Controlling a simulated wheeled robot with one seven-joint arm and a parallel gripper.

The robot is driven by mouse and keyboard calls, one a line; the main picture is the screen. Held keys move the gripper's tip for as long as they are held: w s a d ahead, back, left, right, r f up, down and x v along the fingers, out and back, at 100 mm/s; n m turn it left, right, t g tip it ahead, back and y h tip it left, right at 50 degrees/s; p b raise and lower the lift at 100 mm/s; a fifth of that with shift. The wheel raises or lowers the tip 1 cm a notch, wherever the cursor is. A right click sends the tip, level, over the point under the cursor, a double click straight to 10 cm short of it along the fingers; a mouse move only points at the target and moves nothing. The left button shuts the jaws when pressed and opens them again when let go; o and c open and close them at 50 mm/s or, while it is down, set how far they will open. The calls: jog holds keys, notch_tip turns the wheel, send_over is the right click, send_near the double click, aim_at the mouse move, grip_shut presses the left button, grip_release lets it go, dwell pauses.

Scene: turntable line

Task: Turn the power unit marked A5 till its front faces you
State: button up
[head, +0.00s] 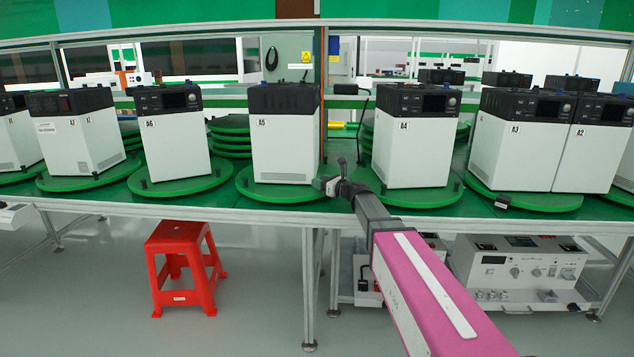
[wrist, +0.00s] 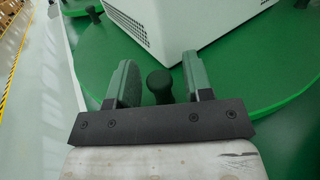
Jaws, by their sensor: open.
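The A5 power unit (head: 284,140) is a white box with a black top, standing on a round green turntable (head: 245,187). The side toward me is plain white with the A5 label and a low vent; no display shows on it, unlike on A6 and A4. My gripper (head: 333,184) is at the right edge of this turntable. In the wrist view, my gripper (wrist: 155,68) is open, with a black peg (wrist: 160,88) standing between its fingers at the edge of the green turntable (wrist: 235,85). Whether a finger touches the peg is unclear. A vented unit corner (wrist: 185,22) is just beyond.
Unit A6 (head: 171,145) stands left of A5 and unit A4 (head: 405,150) right, each on its own turntable. Units A3 (head: 518,145) and A2 (head: 595,150) are further right. A red stool (head: 180,262) stands on the floor before the bench.

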jog(key=shift+x, duration=0.95)
grip_shut()
jog(key=w+d, duration=0.3)
jog(key=w, duration=0.1)
jog(key=shift+d, duration=0.2)
grip_release()
